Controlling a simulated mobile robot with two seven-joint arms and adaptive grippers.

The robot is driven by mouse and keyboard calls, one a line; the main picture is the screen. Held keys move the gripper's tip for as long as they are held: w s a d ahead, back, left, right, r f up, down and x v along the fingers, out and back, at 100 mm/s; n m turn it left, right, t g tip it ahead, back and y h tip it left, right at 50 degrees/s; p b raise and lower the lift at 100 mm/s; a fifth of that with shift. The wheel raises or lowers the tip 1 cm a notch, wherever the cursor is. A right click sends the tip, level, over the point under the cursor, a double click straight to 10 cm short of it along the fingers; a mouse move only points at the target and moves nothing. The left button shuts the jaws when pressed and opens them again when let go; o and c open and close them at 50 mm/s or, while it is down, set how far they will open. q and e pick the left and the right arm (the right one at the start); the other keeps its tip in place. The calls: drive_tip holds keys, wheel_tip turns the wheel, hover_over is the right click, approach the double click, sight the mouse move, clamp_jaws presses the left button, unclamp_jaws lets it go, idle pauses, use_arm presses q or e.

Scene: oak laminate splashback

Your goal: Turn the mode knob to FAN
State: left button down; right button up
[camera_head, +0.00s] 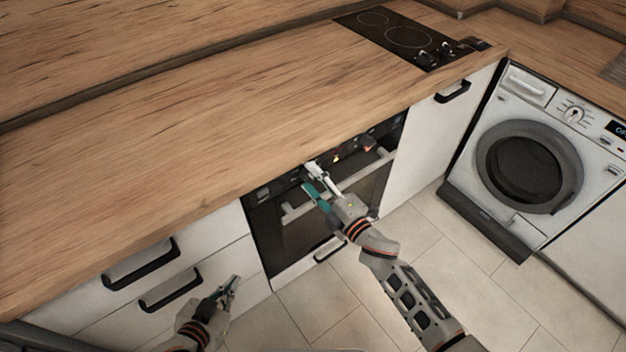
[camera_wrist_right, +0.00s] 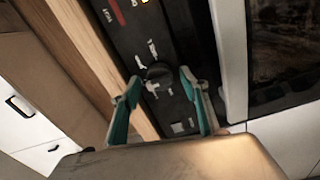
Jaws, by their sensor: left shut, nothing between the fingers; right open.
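The oven's dark control panel (camera_wrist_right: 135,28) runs under the worktop edge. A round black knob (camera_wrist_right: 158,72) with white markings around it sits on it; I cannot read which setting it points to. My right gripper (camera_wrist_right: 160,82) is open, its green-padded fingers on either side of the knob in the wrist view. I cannot tell whether they touch it. In the head view this gripper (camera_head: 315,180) is at the panel and hides the knob. My left gripper (camera_head: 229,287) is shut and empty, low in front of the white drawers.
The oven door handle (camera_head: 297,210) sticks out just below the panel. The wooden worktop (camera_head: 200,130) overhangs above. White drawers with black handles (camera_head: 170,290) are at left, a washing machine (camera_head: 525,165) at right. The tiled floor is clear.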

drive_tip(key=v, duration=1.2)
idle(0.3)
drive_tip(key=s+d+f+m+g+h, duration=0.3)
drive_tip(key=s+d+f+m+h, duration=0.4)
drive_tip(key=m, duration=1.1)
drive_tip(key=s+d+f, duration=0.4)
drive_tip(key=s+d, duration=0.2)
drive_tip(key=s, duration=0.1)
drive_tip(key=shift+f+m+g+h, duration=0.4)
drive_tip(key=shift+s, duration=0.1)
